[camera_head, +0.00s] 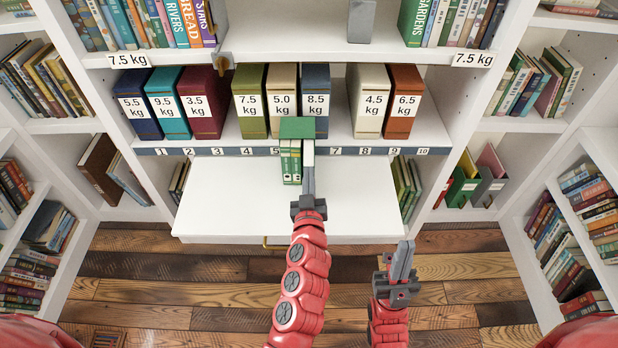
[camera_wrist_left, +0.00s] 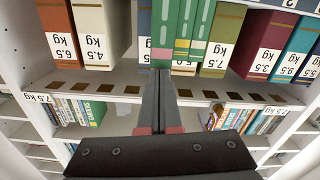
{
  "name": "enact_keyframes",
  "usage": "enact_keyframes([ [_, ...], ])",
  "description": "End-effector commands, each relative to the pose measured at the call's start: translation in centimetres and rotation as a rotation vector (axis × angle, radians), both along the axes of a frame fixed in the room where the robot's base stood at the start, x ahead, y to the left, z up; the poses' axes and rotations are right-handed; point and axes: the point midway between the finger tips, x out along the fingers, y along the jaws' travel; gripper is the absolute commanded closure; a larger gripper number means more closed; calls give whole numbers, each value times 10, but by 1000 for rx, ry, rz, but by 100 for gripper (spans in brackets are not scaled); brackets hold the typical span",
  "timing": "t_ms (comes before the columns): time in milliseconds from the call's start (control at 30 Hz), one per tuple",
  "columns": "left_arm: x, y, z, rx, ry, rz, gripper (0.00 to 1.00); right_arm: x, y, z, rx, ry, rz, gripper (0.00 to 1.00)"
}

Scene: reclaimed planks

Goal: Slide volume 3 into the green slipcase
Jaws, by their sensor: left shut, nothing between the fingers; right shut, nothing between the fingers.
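The green slipcase (camera_head: 297,127) stands on the pull-out white board, its open side towards me. Two green volumes (camera_head: 290,165) sit side by side in its left part. A third book, which I take for volume 3 (camera_head: 308,149), is at the right, showing a pale top; its green spine with a pink band also shows in the left wrist view (camera_wrist_left: 162,35). My left gripper (camera_head: 308,170) is shut and empty, its tips at this spine; I cannot tell whether they touch. My right gripper (camera_head: 405,250) is shut and empty, off to the right, in front of the board.
The white board (camera_head: 235,190) is bare on both sides of the slipcase. Behind it, a shelf holds several thick books with weight labels, such as a blue one (camera_head: 315,90) and an orange one (camera_head: 403,95). Numbered plates (camera_head: 220,151) line the shelf edge.

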Motion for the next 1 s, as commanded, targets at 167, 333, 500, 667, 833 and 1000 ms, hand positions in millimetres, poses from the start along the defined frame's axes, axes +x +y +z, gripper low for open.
enact_keyframes([
  [167, 4, 0, -1, 0, 1, 0, 100, 0, 0, -1, 0, 0, 0, 100],
  [333, 7, 0, -1, -1, 2, 0, 100, 0, 0, -1, 0, 0, 0, 100],
  [500, 10, 0, -1, 0, 2, 0, 100, 0, 0, -2, 0, 0, 0, 100],
  [667, 14, 0, -1, 0, 2, 1, 100, 0, 0, -3, 0, 0, 0, 100],
  [833, 17, 0, -1, 0, 2, 0, 100, 0, 0, -4, 0, 0, 0, 100],
  [1000, 21, 0, -1, -1, 1, 0, 100, 0, 0, -5, 0, 0, 0, 100],
])
